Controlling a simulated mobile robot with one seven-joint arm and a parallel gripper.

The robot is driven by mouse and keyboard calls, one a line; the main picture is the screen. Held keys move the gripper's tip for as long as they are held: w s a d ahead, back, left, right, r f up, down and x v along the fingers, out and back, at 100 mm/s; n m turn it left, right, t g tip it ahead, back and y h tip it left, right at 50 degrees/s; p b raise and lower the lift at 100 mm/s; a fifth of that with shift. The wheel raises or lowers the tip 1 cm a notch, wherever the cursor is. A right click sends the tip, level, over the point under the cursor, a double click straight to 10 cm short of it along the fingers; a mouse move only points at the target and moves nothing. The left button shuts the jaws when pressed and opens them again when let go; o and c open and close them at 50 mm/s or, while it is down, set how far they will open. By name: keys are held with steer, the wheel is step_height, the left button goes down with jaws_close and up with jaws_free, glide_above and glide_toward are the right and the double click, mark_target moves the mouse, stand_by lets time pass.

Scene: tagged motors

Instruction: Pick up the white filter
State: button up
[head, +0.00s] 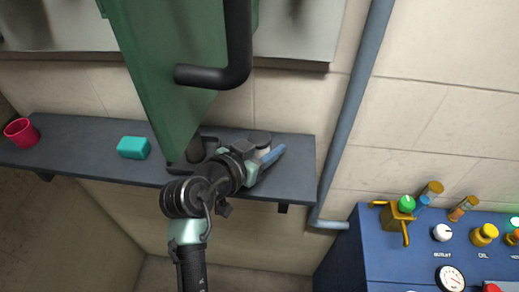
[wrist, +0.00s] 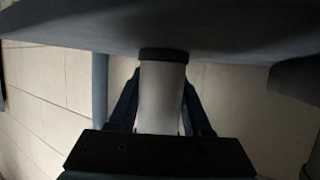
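The white filter (wrist: 161,98) is a white cylinder with a dark band at its end. In the wrist view it stands between the two dark blue fingers of my gripper (wrist: 161,85), which lie against both its sides. Its dark end meets the dark shelf surface, and I cannot see a gap there. In the head view the filter (head: 262,150) shows a dark round top near the right end of the shelf. One blue finger of my gripper is beside it; my arm hides the other finger.
The dark wall shelf (head: 85,160) also holds a teal block (head: 133,147) and a red cup (head: 20,132) to the left. A green panel with a black handle (head: 238,45) hangs above. A grey pipe (head: 350,115) and a blue control console (head: 400,265) are at right.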

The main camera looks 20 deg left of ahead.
steer(key=c, duration=0.5)
jaws_close()
steer(key=shift+r, duration=0.15)
